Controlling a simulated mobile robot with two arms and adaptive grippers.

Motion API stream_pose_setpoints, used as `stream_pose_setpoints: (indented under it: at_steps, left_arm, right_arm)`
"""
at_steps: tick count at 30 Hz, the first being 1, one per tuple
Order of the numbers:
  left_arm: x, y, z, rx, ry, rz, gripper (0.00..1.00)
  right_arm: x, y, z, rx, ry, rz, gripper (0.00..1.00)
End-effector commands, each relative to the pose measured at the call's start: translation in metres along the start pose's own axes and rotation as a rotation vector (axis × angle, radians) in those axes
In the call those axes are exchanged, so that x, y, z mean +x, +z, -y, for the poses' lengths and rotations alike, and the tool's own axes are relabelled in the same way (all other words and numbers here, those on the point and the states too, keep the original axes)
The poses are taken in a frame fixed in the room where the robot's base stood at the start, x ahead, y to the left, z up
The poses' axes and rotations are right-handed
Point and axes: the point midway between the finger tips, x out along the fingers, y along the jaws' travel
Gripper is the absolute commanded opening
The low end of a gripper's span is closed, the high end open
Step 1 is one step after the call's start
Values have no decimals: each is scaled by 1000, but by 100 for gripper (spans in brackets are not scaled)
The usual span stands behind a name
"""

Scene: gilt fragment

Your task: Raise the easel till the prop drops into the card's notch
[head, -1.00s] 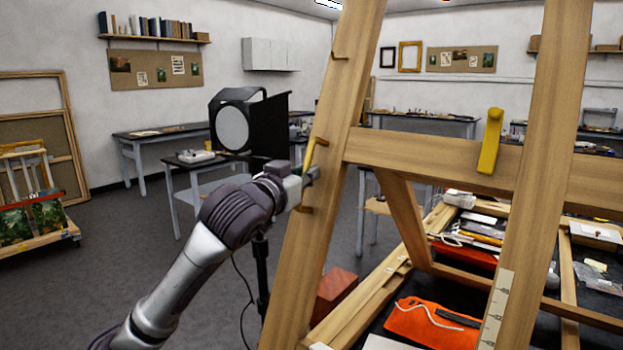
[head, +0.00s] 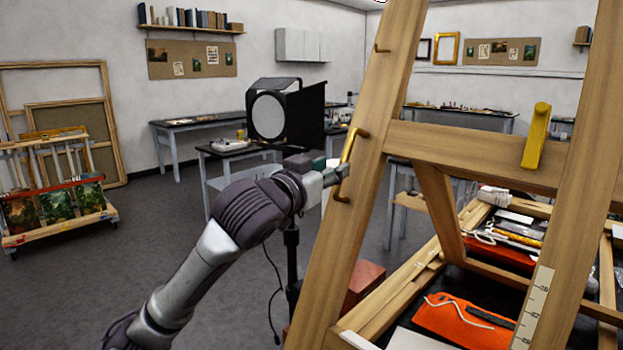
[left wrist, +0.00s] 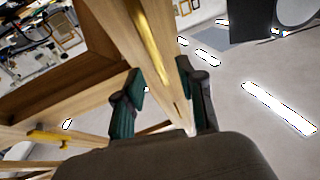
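The wooden easel (head: 465,155) fills the right of the head view, with two leaning posts joined by a crossbar. A brass handle (head: 347,148) is fixed on its left post. My left gripper (head: 343,174) is at this handle. In the left wrist view its two dark green fingers (left wrist: 160,95) stand apart, with the brass handle (left wrist: 149,42) running toward the gap; contact is not clear. A yellow lever (head: 536,135) hangs on the crossbar. A pale strip with marks and numbers (head: 534,305) is on the right post. I cannot make out a notch. My right gripper is out of view.
Under the easel is a dark worktop with an orange cloth (head: 462,318), tools and wooden bars. A reddish box (head: 365,285) stands behind the left post. A black studio lamp (head: 285,110) stands behind my arm. The floor at left is open before a painting rack (head: 55,185).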

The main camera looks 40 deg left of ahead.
Motion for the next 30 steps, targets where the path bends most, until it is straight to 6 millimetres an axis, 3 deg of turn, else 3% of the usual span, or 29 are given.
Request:
stream_pose_setpoints:
  at_steps: [6, 12, 30]
  left_arm:
    - [-47, 1, 0, 3, 0, 1, 39]
    - [-74, 1, 0, 0, 1, 1, 39]
    - [-80, 0, 0, 0, 0, 0, 39]
  right_arm:
    - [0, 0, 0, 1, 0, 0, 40]
    - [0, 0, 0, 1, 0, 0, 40]
    - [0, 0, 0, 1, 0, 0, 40]
